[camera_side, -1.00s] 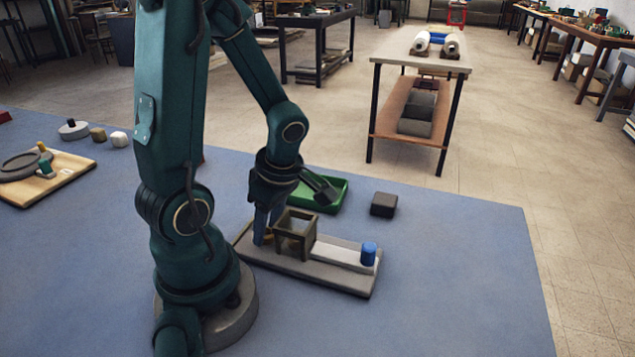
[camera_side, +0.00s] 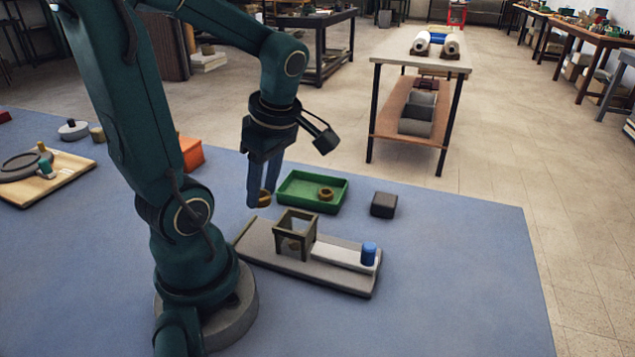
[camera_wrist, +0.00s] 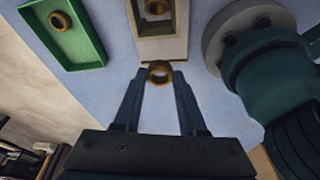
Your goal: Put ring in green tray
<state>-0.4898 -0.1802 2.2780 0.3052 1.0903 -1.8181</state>
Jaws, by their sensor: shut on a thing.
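My gripper (camera_side: 262,196) is shut on a brown ring (camera_side: 264,199), held in the air to the left of the green tray. In the wrist view the held ring (camera_wrist: 160,73) sits between the fingertips. The green tray (camera_side: 297,203) lies on the blue table, and a second brown ring (camera_side: 326,193) lies inside it. The tray with that ring also shows at the top left of the wrist view (camera_wrist: 90,60). A third brown ring (camera_wrist: 157,6) shows at the grey frame in the wrist view.
A grey board (camera_side: 345,284) carries an open square frame (camera_side: 307,222) and a blue cylinder (camera_side: 369,254) in front of the tray. A dark block (camera_side: 384,205) stands right of the tray. An orange box (camera_side: 191,153) is behind my arm.

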